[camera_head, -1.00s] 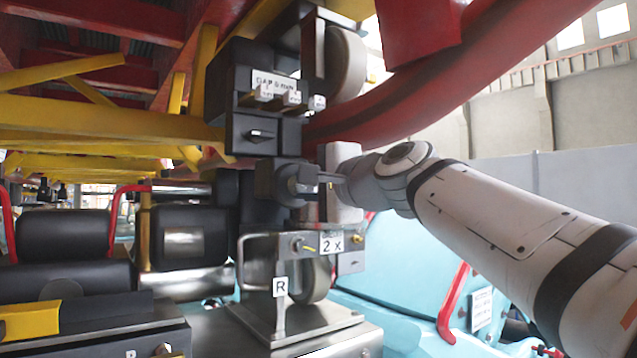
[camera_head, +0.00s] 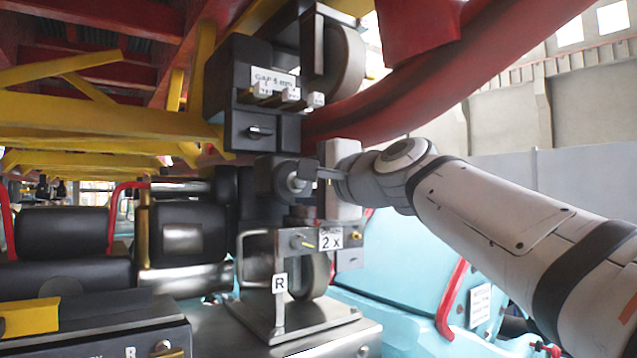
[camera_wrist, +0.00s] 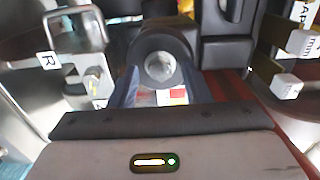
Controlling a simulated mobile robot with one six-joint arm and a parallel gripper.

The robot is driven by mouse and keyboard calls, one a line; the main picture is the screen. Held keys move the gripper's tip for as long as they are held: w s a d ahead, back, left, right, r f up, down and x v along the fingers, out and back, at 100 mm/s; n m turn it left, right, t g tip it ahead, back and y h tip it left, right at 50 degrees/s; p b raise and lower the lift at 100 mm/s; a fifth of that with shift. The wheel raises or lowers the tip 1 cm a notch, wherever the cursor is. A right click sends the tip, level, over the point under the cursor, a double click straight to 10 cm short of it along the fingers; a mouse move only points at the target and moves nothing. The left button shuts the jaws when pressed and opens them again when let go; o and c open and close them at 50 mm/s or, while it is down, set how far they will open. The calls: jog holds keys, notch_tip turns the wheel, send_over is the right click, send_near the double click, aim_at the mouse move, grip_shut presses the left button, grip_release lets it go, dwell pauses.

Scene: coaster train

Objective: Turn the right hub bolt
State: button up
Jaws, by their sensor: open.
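The right hub is a dark round housing with a grey bolt face (camera_head: 293,182) at its centre, in the middle of the head view above the R plate (camera_head: 279,284). In the wrist view the bolt (camera_wrist: 159,67) is a pale round face in a dark ring, straight ahead of the jaws. My gripper (camera_head: 316,173) reaches in from the right, close beside the hub. It is open, with its fingers (camera_wrist: 162,88) at either side just below the bolt in the wrist view. Whether the fingertips touch the bolt cannot be told.
Above the hub is a dark box with a GAP label (camera_head: 272,80), small pale blocks and a knob (camera_head: 259,132). A "2 x" plate (camera_head: 330,239) with bolts sits just below. A red curved rail (camera_head: 400,95) passes overhead, and black seats (camera_head: 187,237) stand left.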

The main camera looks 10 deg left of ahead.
jog(key=shift+d, duration=0.1)
jog(key=b+v, duration=0.3)
jog(key=v, duration=0.4)
jog(key=shift+s+d, duration=0.2)
jog(key=shift+s, duration=0.15)
